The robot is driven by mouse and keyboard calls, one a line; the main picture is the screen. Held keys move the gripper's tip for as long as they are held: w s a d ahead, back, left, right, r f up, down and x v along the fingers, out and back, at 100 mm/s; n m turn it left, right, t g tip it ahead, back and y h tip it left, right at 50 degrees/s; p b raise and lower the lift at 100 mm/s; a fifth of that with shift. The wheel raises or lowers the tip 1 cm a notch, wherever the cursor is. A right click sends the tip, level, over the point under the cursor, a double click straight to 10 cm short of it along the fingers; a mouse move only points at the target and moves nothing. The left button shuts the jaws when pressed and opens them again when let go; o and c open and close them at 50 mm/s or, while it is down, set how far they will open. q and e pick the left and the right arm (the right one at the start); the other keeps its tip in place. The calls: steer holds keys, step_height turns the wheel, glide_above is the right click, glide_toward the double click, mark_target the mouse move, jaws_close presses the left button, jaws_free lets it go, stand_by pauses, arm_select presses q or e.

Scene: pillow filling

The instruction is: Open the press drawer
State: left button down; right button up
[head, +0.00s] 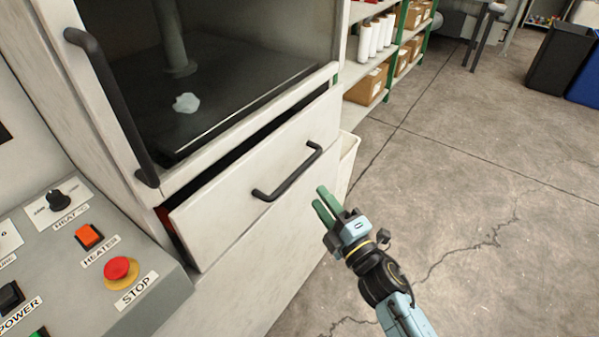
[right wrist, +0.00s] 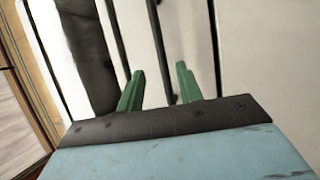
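The press drawer (head: 240,185) is a white front below the press chamber. It stands slightly ajar, with a dark gap along its top and left edges. Its black bar handle (head: 287,175) is on the front. My right gripper (head: 325,200) has green fingers and is to the right of the handle, in front of the drawer, apart from it in the head view. In the right wrist view the gripper (right wrist: 160,85) is open and empty, with the dark handle bar (right wrist: 157,35) showing between the spread fingers, beyond them. My left gripper is not in view.
The press chamber (head: 225,75) above has a dark plate with a small white lump on it. A control panel (head: 60,270) with a red stop button (head: 120,269) is at lower left. Shelves with boxes (head: 368,85) stand behind. The floor (head: 470,200) at right is clear.

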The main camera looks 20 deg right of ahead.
mark_target(300, 169)
steer(key=x, duration=1)
steer(key=shift+f, duration=0.1)
steer(key=shift+c, duration=0.2)
jaws_close()
